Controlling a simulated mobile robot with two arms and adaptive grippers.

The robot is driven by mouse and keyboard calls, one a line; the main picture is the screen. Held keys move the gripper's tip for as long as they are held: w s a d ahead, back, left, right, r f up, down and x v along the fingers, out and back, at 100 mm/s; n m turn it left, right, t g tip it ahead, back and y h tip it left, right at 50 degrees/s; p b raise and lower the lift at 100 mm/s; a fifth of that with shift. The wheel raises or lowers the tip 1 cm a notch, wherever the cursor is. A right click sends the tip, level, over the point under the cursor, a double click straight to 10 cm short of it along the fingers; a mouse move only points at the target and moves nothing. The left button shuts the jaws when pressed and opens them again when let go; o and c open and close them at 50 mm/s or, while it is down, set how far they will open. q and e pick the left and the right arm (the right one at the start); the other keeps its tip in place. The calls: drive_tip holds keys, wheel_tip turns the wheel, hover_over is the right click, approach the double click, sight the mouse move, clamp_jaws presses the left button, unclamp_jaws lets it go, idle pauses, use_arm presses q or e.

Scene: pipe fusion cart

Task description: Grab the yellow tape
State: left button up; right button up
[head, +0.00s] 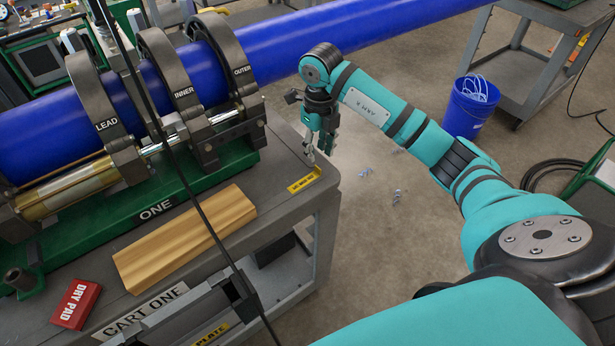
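A short yellow strip (304,180) with dark lettering lies flat at the right corner of the grey cart top (262,182). It is the thing in view that best fits the yellow tape; I see no tape roll. My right gripper (313,158) points down over the cart's corner, just above and beyond the strip. I see nothing held in it. Its fingers are small and overlap, so their gap is unclear. I cannot tell whether a fingertip touches the cart's edge. My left gripper is not in view.
A wooden block (185,238) and a red dry pad (75,304) lie on the cart. A fusion machine (165,75) clamps a long blue pipe (330,35) behind them. A thin black line crosses the cart. A blue bucket (468,108) stands on the floor.

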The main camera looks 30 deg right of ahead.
sight(304, 179)
drive_tip(key=shift+d+f+p, duration=0.1)
drive_tip(key=shift+f+p, duration=0.75)
drive_tip(key=shift+f, duration=2.15)
clamp_jaws()
